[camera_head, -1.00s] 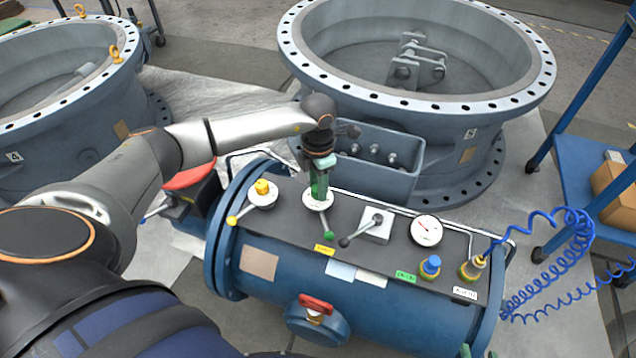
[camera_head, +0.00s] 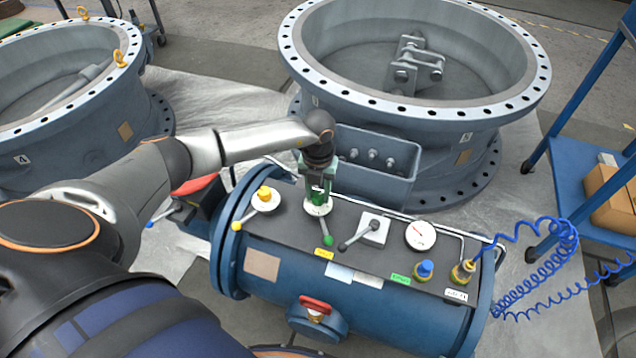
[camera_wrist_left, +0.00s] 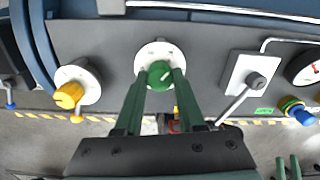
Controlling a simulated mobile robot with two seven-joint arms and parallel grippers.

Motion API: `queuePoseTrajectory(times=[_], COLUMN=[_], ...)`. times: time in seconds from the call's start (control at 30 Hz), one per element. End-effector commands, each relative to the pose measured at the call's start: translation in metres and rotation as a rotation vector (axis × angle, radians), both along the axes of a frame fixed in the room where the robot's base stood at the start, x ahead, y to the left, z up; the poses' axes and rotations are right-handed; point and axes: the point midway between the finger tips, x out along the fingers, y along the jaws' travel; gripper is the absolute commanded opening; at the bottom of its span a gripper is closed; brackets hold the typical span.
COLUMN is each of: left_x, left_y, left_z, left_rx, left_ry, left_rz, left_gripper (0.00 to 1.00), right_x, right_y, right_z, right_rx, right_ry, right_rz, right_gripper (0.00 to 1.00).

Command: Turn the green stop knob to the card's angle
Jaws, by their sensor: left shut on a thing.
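The green stop knob (camera_wrist_left: 160,75) sits on a round white dial (camera_wrist_left: 146,60) on the dark panel, with a pale mark on its top. My left gripper (camera_head: 317,190) is over this dial, pointing down. In the wrist view its two dark green fingers (camera_wrist_left: 160,82) are shut on the knob, one on each side. A lever with a green ball (camera_head: 328,240) sticks out from the dial toward the front. Small white cards (camera_head: 340,271) lie on the drum in front of the panel; their print is too small to read. A pair of green fingertips (camera_wrist_left: 288,166), apparently my right gripper, shows apart and empty at the lower right.
A yellow knob (camera_head: 264,193) stands left of the green one. A grey lever switch (camera_head: 372,230), a gauge (camera_head: 421,235) and a blue knob (camera_head: 425,269) stand to the right. A red-handled valve (camera_head: 315,305) is in front, and a grey open box (camera_head: 375,160) behind.

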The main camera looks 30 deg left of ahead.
Motion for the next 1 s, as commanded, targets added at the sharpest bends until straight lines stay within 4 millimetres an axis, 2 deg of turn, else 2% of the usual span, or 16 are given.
queuePoseTrajectory(times=[0.3,0.83,0.87,1.0], left_x=[0.0006,0.0009,0.0009,0.0007], left_y=[0.0,0.0002,0.0002,0.0003], left_z=[0.0013,0.0007,0.0006,0.0005], left_rx=[-0.001,-0.001,-0.001,0.0], left_ry=[-0.002,-0.003,-0.003,-0.002], left_rz=[0.113,0.132,0.132,0.131], left_gripper=[0.0,0.0,0.42,0.58], right_x=[0.002,0.0025,0.0025,0.0026], right_y=[0.0017,0.0029,0.0029,0.0029], right_z=[0.0074,0.0069,0.0069,0.0069], right_rx=[0.003,0.005,0.005,0.005], right_ry=[-0.002,-0.002,-0.002,-0.003], right_rz=[0.001,0.0,0.0,0.0], right_gripper=[0.5,0.5,0.5,0.5])
